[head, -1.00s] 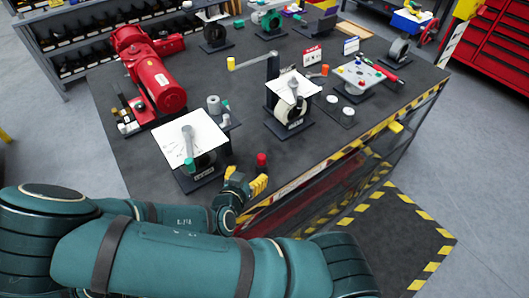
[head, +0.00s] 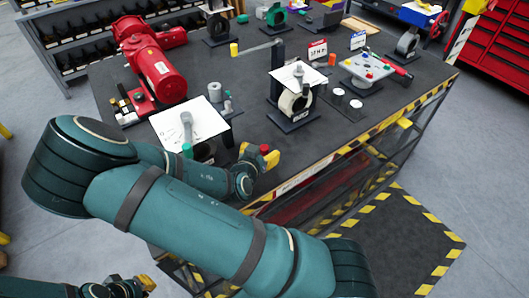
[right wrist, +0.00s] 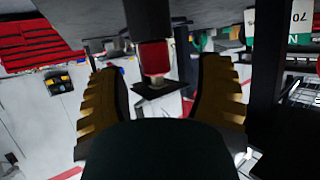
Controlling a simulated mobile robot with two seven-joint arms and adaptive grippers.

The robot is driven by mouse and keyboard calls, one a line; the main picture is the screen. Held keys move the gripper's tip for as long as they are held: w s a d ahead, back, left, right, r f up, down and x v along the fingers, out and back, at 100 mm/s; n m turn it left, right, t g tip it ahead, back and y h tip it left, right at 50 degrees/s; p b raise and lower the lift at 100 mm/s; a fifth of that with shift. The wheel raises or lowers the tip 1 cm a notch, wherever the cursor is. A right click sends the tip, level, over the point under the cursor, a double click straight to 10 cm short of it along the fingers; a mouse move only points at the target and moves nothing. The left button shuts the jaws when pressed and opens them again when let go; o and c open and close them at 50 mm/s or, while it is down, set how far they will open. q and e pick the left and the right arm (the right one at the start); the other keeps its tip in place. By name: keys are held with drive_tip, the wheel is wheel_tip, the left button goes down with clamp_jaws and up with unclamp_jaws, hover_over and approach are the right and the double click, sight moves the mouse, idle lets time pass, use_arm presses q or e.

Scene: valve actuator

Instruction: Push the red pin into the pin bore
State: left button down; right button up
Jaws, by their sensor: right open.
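The red pin (head: 264,149) stands at the near edge of the dark workbench in the head view. My right gripper (head: 257,155) is there with its yellow fingers around the pin's place. In the right wrist view, the red pin (right wrist: 153,58) shows between the open fingers of my right gripper (right wrist: 158,92), with a gap on each side. A dark cylinder and a small dark plate adjoin the pin in that view. I cannot make out the pin bore. My left gripper (head: 125,289) is at the bottom left, away from the bench; its opening is unclear.
A white-topped stand (head: 168,122) is left of my right gripper. Another stand with a white plate (head: 284,104) is beyond it. A red motor (head: 163,75) is at the far left of the bench. Bare bench top lies between the stands.

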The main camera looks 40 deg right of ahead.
sight(266, 147)
drive_tip(key=x, duration=0.4)
drive_tip(key=shift+s+d+f, duration=0.1)
drive_tip(key=shift+d+f, duration=0.15)
drive_tip(key=shift+d, duration=0.1)
clamp_jaws()
drive_tip(key=shift+f, duration=0.1)
